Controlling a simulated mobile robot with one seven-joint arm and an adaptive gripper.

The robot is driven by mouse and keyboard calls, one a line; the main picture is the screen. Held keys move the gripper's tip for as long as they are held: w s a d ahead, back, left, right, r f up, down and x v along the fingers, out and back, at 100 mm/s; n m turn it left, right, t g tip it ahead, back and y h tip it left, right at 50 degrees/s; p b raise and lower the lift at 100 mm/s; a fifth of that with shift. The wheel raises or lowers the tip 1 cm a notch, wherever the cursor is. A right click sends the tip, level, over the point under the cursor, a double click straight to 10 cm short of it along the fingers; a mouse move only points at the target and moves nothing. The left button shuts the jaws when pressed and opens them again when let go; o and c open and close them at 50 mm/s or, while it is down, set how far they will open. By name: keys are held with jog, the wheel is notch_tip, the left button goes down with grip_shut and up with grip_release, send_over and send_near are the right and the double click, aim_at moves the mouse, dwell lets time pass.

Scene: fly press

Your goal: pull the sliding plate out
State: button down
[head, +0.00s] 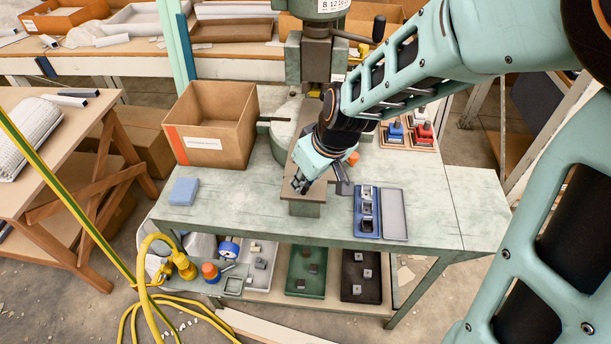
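The fly press (313,58) stands at the back of the green worktable (240,222). What looks like the sliding plate (291,203) is a long brownish plate running from under the press toward the table's front edge. My arm comes in from the upper right and covers much of the plate's right side. My gripper (300,186) points down over the plate's near part, at its left side. The fingers are small and dark here, so I cannot tell whether they touch the plate or how wide they stand.
A cardboard box (207,145) and a blue block (184,191) are left of the plate. A blue tray with metal parts (367,213) and its grey lid (394,214) lie to the right. Red, white and blue items (421,131) stand behind. A lower shelf holds trays (306,273).

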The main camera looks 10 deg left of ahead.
jog(key=shift+s, duration=0.3)
jog(key=c, duration=1.7)
grip_release()
jog(key=shift+c, duration=0.2)
jog(key=shift+r, duration=0.1)
